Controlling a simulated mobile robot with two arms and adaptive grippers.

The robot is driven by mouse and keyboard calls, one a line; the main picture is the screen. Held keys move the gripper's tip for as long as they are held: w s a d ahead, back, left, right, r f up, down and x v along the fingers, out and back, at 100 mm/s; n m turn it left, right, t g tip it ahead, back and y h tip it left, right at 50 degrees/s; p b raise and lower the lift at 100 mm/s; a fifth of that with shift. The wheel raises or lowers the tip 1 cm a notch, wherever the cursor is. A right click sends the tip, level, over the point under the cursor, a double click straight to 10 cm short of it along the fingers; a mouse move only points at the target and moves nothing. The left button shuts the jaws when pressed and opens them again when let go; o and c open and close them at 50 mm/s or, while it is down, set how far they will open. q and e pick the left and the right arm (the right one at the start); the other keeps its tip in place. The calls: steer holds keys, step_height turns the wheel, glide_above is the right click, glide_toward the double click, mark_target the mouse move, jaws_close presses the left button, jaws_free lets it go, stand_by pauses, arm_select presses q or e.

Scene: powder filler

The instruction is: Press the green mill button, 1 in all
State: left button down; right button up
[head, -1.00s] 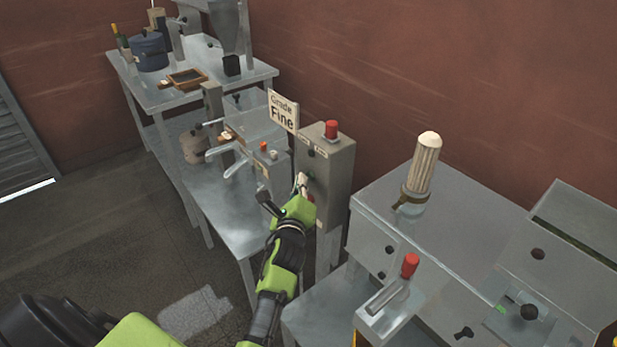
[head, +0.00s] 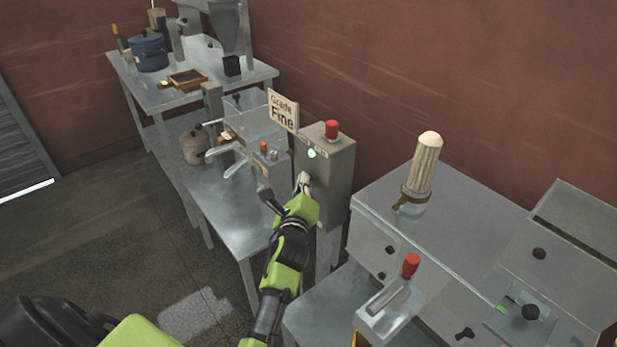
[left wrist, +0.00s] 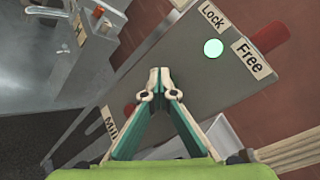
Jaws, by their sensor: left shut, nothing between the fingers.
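A grey control box (head: 335,180) stands on a post in the middle of the head view. It also fills much of the left wrist view (left wrist: 190,85), with labels Lock, Free and a partly covered Mill. A round pale-green lamp (head: 311,153) glows on its face, also in the left wrist view (left wrist: 212,48). My left gripper (head: 304,180) is shut and empty, its tips at the box face below the lamp. In the left wrist view its tips (left wrist: 159,88) overlap the face; I cannot tell if they touch. I cannot make out a green mill button; the fingers may hide it.
A red knob (head: 331,129) tops the box, beside a "Grade Fine" sign (head: 283,110). A red button (left wrist: 130,108) shows partly behind a finger near the Mill label. A steel bench with a machine (head: 265,140) is left; another machine (head: 450,240) is close on the right.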

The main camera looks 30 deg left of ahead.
arm_select(q)
steer(key=shift+s+a+p, duration=0.3)
steer(key=shift+s+p, duration=0.15)
steer(key=shift+s, duration=0.4)
steer(key=s, duration=0.1)
steer(key=s+a+p, duration=0.1)
steer(key=s, duration=0.1)
steer(key=s+a+p, duration=0.1)
steer(key=shift+s, duration=0.3)
stand_by(0.6)
